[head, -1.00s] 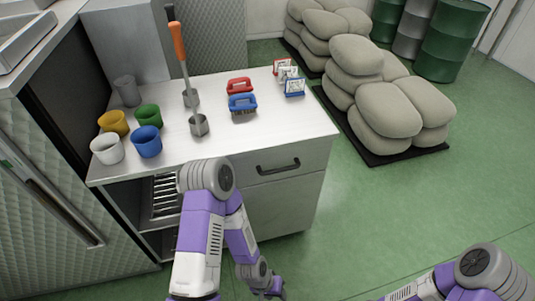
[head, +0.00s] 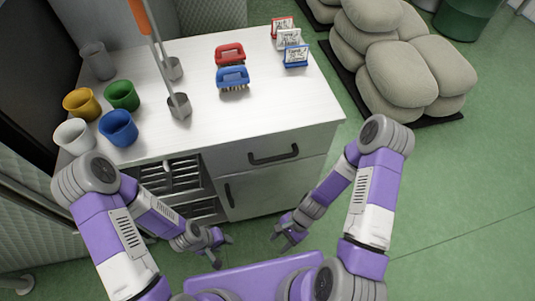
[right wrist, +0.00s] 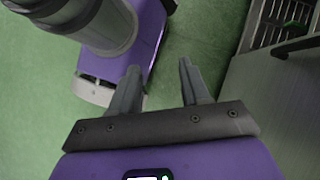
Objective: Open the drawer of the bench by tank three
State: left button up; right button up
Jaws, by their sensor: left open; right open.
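The bench (head: 200,130) has a white top and grey front. Its drawer (head: 235,162) is shut, under the right part of the top, with a dark bar handle (head: 273,155). My left gripper (head: 222,252) is open and empty, low in front of the bench and below the drawer. My right gripper (head: 285,242) is open and empty, also low and apart from the handle. In the right wrist view, my right gripper (right wrist: 160,78) has its fingers spread over green floor. The bench front stands at the right of that view; the drawer handle cannot be made out surely there.
Sacks (head: 405,75) lie back right. Floor at right is clear.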

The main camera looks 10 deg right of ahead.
jog(key=w+a+r+m+t+y, duration=0.1)
jog(key=w+a+r+m+y, duration=0.3)
jog(key=m, duration=0.6)
jog(key=m+t+y+b, duration=0.1)
jog(key=m+t+y, duration=0.3)
jog(key=m+t, duration=1.4)
send_near(275, 157)
jog(key=w+r+m+g, duration=0.1)
jog(key=w+m+g, duration=0.2)
jog(key=x, duration=0.5)
jog(key=b+x, duration=0.1)
jog(key=x, duration=0.1)
jog(key=shift+s+a+r, duration=0.1)
jog(key=shift+s+a, duration=0.15)
jog(key=shift+a, duration=0.25)
jog(key=shift+c, duration=0.3)
grip_shut()
